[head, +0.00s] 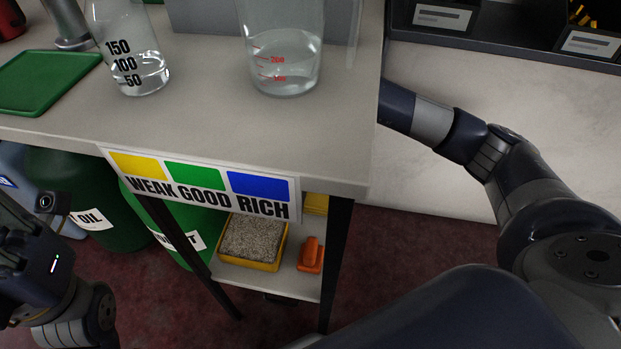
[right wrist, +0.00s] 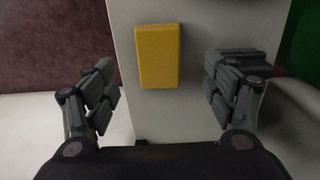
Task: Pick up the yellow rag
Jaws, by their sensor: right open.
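The yellow rag (right wrist: 159,56) shows in the right wrist view as a flat rectangle on a pale shelf. In the head view, a yellow thing (head: 316,203), probably the rag, sits on the lower shelf at the right, partly hidden by the tabletop. My right gripper (right wrist: 161,78) is open, with one finger on each side of the rag in the picture and a gap on both sides; nothing is held. In the head view it is hidden behind the table. My left gripper's body (head: 32,262) is at the left edge of the head view; its fingers cannot be made out.
The lower shelf (head: 262,279) also holds a yellow tray (head: 262,266) of grey granules and an orange object (head: 311,255). The tabletop (head: 200,110) above carries two glass vessels and a green tray (head: 42,82). Green containers stand on the floor at left.

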